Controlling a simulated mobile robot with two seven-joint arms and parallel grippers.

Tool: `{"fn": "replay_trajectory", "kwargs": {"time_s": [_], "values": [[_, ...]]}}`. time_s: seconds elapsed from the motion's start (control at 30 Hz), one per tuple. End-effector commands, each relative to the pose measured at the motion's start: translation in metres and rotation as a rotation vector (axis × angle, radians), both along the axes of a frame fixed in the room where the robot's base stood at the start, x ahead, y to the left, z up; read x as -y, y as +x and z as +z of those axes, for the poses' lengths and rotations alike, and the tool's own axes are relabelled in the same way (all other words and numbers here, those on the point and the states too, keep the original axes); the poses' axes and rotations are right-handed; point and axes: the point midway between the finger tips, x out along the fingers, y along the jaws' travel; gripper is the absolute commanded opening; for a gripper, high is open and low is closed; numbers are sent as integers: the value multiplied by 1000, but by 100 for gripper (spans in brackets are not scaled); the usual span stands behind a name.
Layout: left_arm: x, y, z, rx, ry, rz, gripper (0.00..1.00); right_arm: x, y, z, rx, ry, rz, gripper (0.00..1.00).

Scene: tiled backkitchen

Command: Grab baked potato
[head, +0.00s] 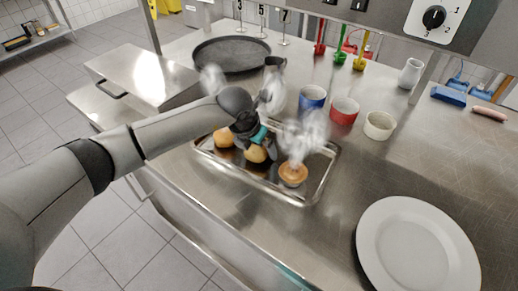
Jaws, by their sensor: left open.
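A metal tray (316,189) on the steel counter holds several golden-brown baked potatoes with white steam above them. One baked potato (293,174) lies at the tray's right part, another (224,137) at its left. A middle baked potato (256,154) sits directly below my left gripper (252,147). My left gripper is open and points down over the middle potato; its fingers are partly hidden by the wrist, and I cannot tell if they touch it. My right gripper is not in view.
A white plate (418,250) lies at the front right. Blue (312,98), red (344,110) and white (380,125) cups stand behind the tray. A dark round pan (231,53) is at the back left.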

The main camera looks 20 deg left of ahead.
Motion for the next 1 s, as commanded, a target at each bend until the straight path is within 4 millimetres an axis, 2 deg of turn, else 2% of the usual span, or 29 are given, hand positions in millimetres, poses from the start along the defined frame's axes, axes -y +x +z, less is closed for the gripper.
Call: {"fn": "replay_trajectory", "kwargs": {"time_s": [0.1,0.83,1.0], "values": [[0,0,0,0,0,0,99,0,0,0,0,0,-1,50],[0,0,1,0,0,0,17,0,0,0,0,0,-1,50],[0,0,1,1,0,0,16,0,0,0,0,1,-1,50]]}}
